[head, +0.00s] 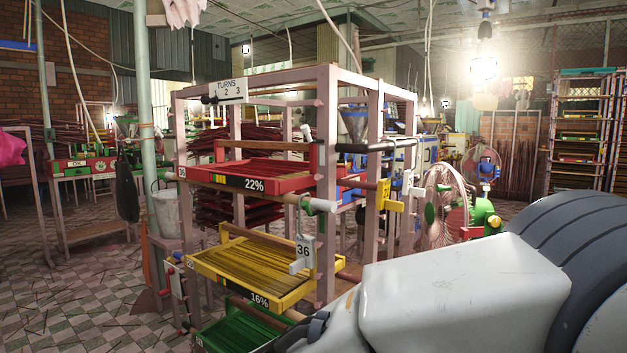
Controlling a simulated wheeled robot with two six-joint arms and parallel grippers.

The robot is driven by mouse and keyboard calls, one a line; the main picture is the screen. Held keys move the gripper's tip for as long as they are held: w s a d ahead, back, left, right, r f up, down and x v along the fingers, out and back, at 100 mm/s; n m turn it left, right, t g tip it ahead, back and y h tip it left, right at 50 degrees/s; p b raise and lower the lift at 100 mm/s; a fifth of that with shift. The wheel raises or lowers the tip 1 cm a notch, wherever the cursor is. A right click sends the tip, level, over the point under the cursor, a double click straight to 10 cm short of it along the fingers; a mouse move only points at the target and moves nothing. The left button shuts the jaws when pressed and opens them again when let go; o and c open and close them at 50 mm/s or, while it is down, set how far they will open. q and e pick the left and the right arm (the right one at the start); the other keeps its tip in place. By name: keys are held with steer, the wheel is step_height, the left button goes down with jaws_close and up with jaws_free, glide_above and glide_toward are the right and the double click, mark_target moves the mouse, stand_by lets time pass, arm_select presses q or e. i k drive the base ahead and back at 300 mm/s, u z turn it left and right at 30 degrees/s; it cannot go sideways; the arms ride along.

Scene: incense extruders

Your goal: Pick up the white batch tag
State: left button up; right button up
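A white batch tag (303,250) marked 36 hangs upright in front of the pink rack, below a thin hook on the rod at the red tray. It overlaps the right end of the yellow tray (215,275) in the picture; I cannot tell whether they touch. My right arm comes in from the lower right, and the dark parts of my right gripper (305,333) show at the bottom edge, below the tag and apart from it in the picture. Its fingertips are not clear, so its opening cannot be judged. My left gripper is out of view.
The pink rack (327,180) holds a red tray (262,184) marked 22%, the yellow tray marked 16% and a green tray (235,335) below. A pink fan (446,205) stands at the right.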

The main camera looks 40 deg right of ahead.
mark_target(408, 188)
steer(key=u, duration=2.2)
steer(key=k, duration=1.9)
steer(key=z, duration=1.75)
